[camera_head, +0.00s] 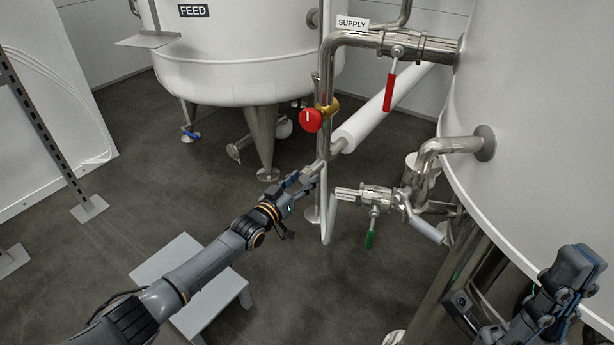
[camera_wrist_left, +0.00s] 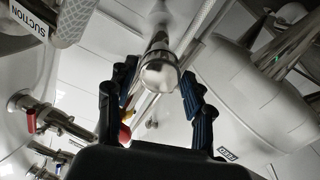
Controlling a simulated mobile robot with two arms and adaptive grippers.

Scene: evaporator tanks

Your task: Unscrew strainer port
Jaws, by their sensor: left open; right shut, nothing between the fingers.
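A round, shiny steel port end (camera_wrist_left: 160,76) faces the camera between the fingers of my left gripper (camera_wrist_left: 152,95) in the left wrist view. The fingers are open, one on each side, with visible gaps to the steel. In the head view my left gripper (camera_head: 306,178) reaches up to the lower end of the steel pipework below the red knob, and its fingers partly hide the port there. I cannot tell whether any finger touches it. My right gripper (camera_head: 572,272) is shut and empty at the lower right, beside the large tank.
The supply pipe (camera_head: 327,75) has a red-handled valve (camera_head: 390,88) and a red knob (camera_head: 312,120). A green-handled valve (camera_head: 371,230) sits right of my left gripper. The feed tank (camera_head: 240,70) stands behind, the large tank (camera_head: 540,120) at right. A grey step stool (camera_head: 180,262) stands under my left arm.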

